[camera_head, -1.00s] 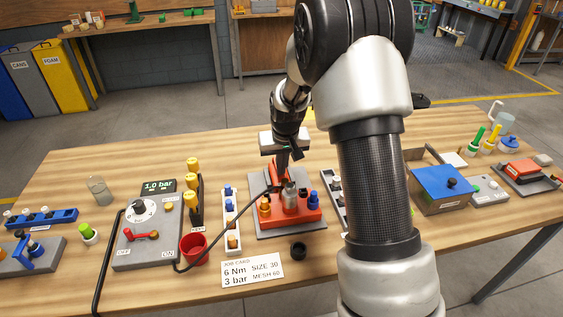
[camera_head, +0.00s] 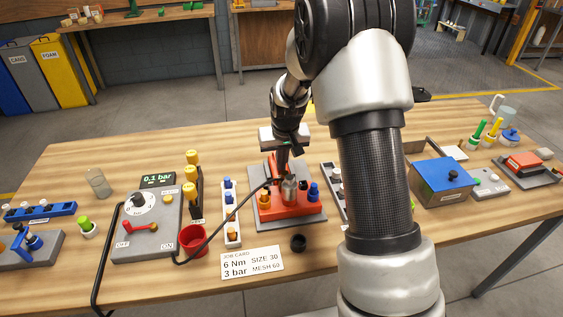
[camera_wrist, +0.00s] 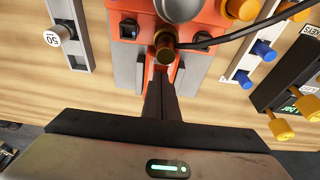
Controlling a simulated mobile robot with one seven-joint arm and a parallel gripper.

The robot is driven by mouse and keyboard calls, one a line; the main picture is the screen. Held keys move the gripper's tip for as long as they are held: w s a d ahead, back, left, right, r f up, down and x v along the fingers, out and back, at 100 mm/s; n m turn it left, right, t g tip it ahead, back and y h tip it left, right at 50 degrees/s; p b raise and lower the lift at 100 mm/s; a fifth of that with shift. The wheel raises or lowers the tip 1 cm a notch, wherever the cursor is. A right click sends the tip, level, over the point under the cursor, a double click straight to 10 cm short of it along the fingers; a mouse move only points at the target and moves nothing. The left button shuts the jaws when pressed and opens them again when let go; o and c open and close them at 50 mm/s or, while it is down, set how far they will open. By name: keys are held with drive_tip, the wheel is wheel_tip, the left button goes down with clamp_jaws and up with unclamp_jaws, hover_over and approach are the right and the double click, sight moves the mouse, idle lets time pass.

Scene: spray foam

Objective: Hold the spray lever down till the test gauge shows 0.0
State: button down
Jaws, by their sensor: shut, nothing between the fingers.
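The red spray unit (camera_head: 268,211) sits on a grey plate mid-table, with a metal cylinder (camera_head: 289,190) and orange and blue fittings. My gripper (camera_head: 283,172) is shut and empty, pointing down at the unit's back side. In the wrist view its fingertips (camera_wrist: 160,88) lie over a red lever part (camera_wrist: 150,72), behind a brass fitting (camera_wrist: 165,45). They appear to touch the lever; the exact contact is hidden.
A black hose (camera_head: 222,232) runs from the panel to the unit, past a red cup (camera_head: 193,239). A job card (camera_head: 252,262) and black cap (camera_head: 298,242) lie in front. A blue box (camera_head: 440,187) stands right. My arm hides some table.

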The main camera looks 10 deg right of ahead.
drive_tip(key=shift+r, duration=0.15)
drive_tip(key=shift+r+p, duration=0.45)
drive_tip(key=shift+r, duration=0.2)
drive_tip(key=shift+r+p, duration=0.35)
drive_tip(key=shift+r, duration=0.2)
drive_tip(key=p+v, duration=0.1)
drive_tip(key=v, duration=1.2)
drive_tip(key=shift+w, duration=0.35)
